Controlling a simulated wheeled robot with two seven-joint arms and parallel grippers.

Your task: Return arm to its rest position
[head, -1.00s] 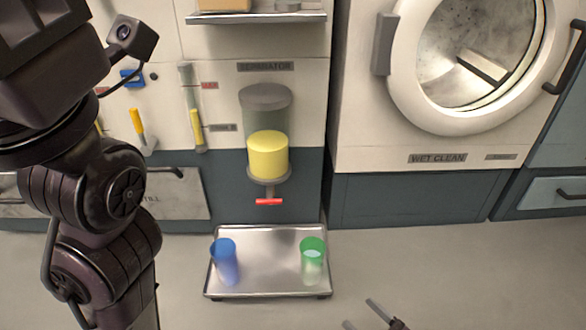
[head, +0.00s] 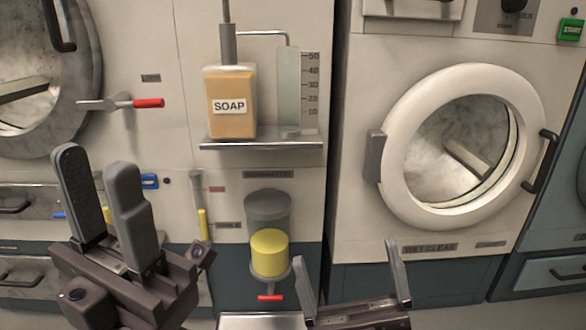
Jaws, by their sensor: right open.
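My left gripper (head: 96,162) points upward at the left of the head view, in front of the machine fronts. Its two dark fingers stand apart with nothing between them. My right gripper (head: 345,258) is at the bottom centre, below the round washer door. Its thin fingers are spread wide and point upward, with nothing between them. Most of both arms lies outside the frame.
A metal shelf (head: 262,146) holds a soap bottle (head: 231,115). Below it is a separator (head: 269,235) with yellow contents and a red tap. A tray (head: 262,322) shows only its edge at the bottom. A washer door (head: 397,185) stands right, a red-handled lever (head: 148,103) left.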

